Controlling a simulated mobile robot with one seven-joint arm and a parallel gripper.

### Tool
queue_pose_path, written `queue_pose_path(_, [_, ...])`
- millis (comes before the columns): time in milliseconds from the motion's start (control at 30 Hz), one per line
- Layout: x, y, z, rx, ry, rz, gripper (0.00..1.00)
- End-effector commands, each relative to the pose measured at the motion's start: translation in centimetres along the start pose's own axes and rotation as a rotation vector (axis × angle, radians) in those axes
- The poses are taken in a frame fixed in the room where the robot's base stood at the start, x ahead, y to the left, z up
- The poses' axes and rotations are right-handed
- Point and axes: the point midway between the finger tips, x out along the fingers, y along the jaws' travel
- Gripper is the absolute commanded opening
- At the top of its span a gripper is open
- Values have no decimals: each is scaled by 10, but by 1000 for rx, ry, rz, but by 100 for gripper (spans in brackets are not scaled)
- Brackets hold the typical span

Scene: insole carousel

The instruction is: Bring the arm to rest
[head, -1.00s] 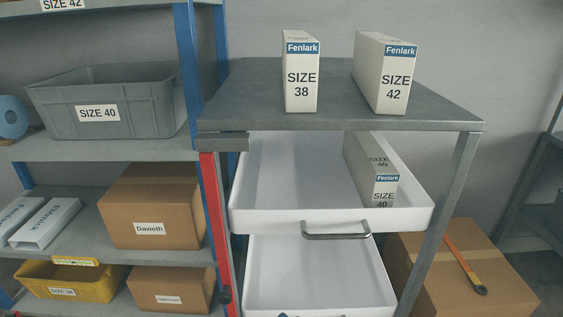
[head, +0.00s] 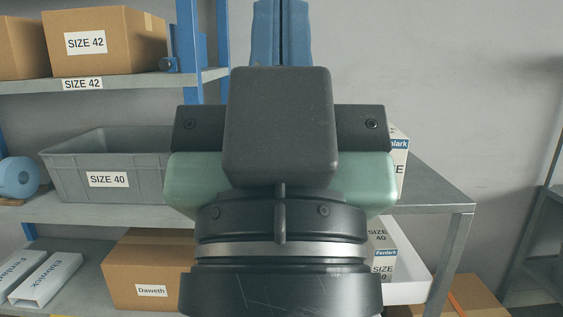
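My gripper (head: 282,28) rises in the middle of the head view, seen from behind with its blue fingers pointing up. The fingers lie close together with only a thin dark line between them, and I see nothing held. Their tips reach the top edge of the picture. My wrist and gripper body fill the centre and hide most of the grey-topped table.
A Fenlark box (head: 399,160) on the table (head: 440,190) shows partly behind my gripper. A SIZE 40 box (head: 384,254) stands in the open white drawer (head: 415,280). Shelves at left hold a grey bin (head: 70,175) and cartons (head: 150,265). The upper right is clear.

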Motion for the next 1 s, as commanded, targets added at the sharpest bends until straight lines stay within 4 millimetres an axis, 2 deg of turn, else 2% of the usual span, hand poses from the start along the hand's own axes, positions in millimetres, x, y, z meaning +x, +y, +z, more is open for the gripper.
queue_pose_path(33, [26,0,-23,0,-2,0,0])
queue_pose_path(300, [88,0,-80,1,-5,-1,0])
queue_pose_path(500, [126,0,-115,2,-6,-2,0])
queue_pose_path(700, [142,0,-130,2,-7,-2,0])
queue_pose_path(1000, [141,0,-130,2,-7,-2,0])
